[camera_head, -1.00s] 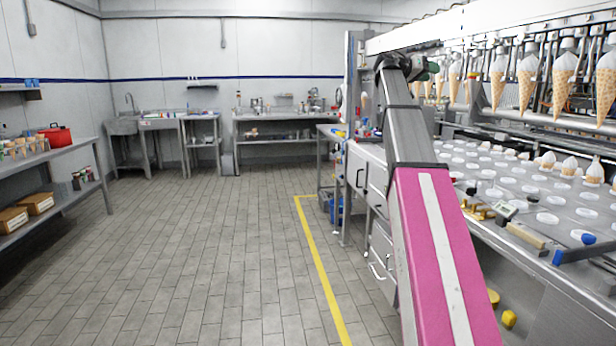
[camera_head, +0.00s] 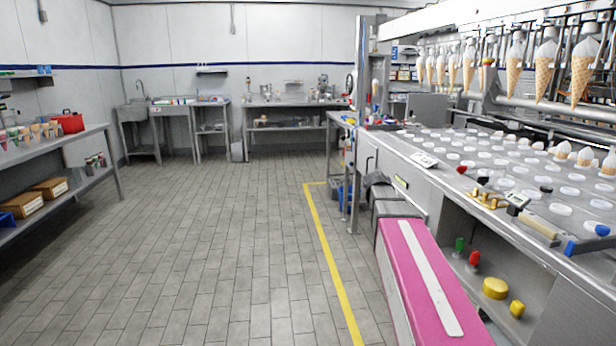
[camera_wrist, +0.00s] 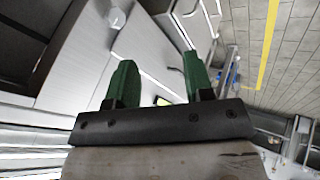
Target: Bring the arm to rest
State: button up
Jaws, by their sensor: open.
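My gripper (camera_wrist: 160,85) shows in the wrist view with two green fingers set apart on a dark bar. It is open and nothing is between the fingers. Behind them are the grey cabinet fronts and the tiled floor. In the head view my pink arm link with a white stripe stands low at the bottom right, beside the machine counter. My gripper itself is hidden in the head view.
The machine counter (camera_head: 432,182) with white round lids runs along the right. Cones (camera_head: 545,70) hang above it. A shelf rack (camera_head: 75,150) stands at the left. The tiled floor (camera_head: 220,230) between is clear, with a yellow line (camera_head: 330,255) near the counter.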

jog(key=s+a+f+g+y, duration=0.1)
jog(key=s+a+f+y, duration=0.1)
jog(key=s+a+f, duration=0.2)
jog(key=s+a+f+n+g+y, duration=0.1)
jog(key=s+a+f, duration=0.3)
jog(key=s+f, duration=0.6)
jog(key=s+a+f+n+g+y, duration=0.1)
jog(key=s+a+f+y, duration=0.2)
jog(key=s+f, duration=0.4)
jog(key=shift+s+a+f, duration=0.4)
jog(key=shift+a+f, duration=0.2)
jog(key=shift+a, duration=0.15)
jog(key=shift+w, duration=0.1)
